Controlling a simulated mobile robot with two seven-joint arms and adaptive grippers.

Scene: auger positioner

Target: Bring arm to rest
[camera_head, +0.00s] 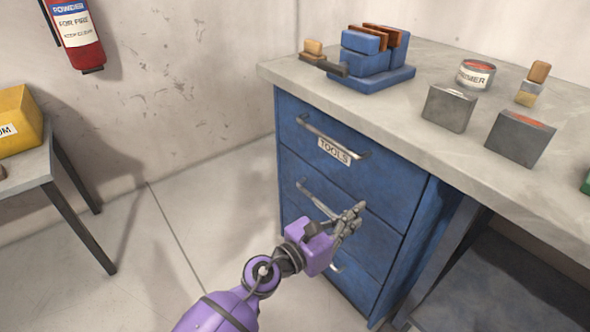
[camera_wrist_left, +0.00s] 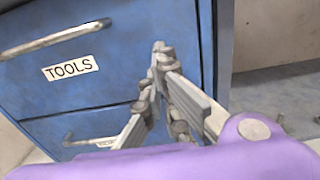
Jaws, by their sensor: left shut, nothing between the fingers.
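My left gripper (camera_head: 350,218) is at the end of my purple arm, in front of the blue drawer cabinet (camera_head: 397,185). Its fingers are shut and empty, and they overlap the middle drawer in the head view. The gripper also shows in the left wrist view (camera_wrist_left: 150,95), with the cabinet front (camera_wrist_left: 110,87) behind it. I cannot tell whether the fingers touch the cabinet. The top drawer carries a TOOLS label (camera_head: 334,151) and a metal handle (camera_head: 333,137). All the drawers look closed. My right gripper is not in view.
The grey worktop (camera_head: 430,70) carries a blue vise (camera_head: 372,62), a brush (camera_head: 533,84), a primer tin (camera_head: 476,74) and two metal blocks. A small table (camera_head: 30,170) with a yellow box (camera_head: 18,122) stands at the left. The floor between is clear.

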